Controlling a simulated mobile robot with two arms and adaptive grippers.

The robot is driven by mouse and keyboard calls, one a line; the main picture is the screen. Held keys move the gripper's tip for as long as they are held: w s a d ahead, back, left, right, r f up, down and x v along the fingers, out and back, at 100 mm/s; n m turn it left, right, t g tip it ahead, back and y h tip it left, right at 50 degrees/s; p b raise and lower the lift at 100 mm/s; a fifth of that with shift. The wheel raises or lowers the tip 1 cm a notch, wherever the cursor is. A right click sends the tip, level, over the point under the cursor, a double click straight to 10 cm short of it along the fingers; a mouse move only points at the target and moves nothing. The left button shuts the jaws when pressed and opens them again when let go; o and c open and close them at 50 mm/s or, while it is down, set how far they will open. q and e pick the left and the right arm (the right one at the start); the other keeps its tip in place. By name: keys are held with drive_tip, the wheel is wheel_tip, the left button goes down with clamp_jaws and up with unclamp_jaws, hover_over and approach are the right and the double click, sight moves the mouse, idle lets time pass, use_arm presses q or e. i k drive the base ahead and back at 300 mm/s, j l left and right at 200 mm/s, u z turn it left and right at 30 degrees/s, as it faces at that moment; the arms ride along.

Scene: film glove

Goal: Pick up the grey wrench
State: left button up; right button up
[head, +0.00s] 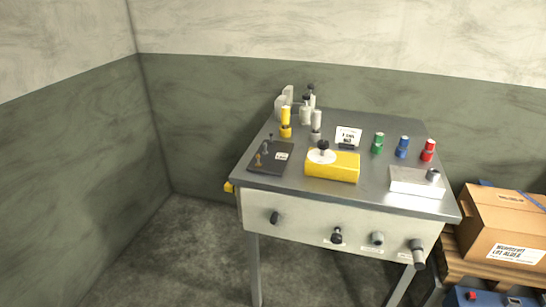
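I cannot clearly make out a grey wrench. A worktable (374,178) with a grey metal top stands in the middle of the head view. On its left part lies a dark flat board (268,168). A small greyish item (267,147) and a small yellowish item (258,159) are on that board, too small to identify. Neither of my grippers is in the view.
A yellow box (332,168) sits centrally, with a white box (415,182) to its right. Green (377,144), blue (402,148) and red (428,151) cylinders stand behind. Knobs protrude from the table front. A cardboard box (495,220) stands right. Floor at left is clear.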

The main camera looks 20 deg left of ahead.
sight(316, 116)
drive_tip(key=i+j, duration=0.15)
drive_tip(key=j, duration=0.2)
drive_tip(key=i+j, duration=0.35)
drive_tip(key=j, duration=0.3)
drive_tip(key=i+j, duration=0.15)
drive_tip(key=j, duration=0.2)
drive_tip(key=i+l, duration=0.75)
drive_tip(key=i, duration=0.05)
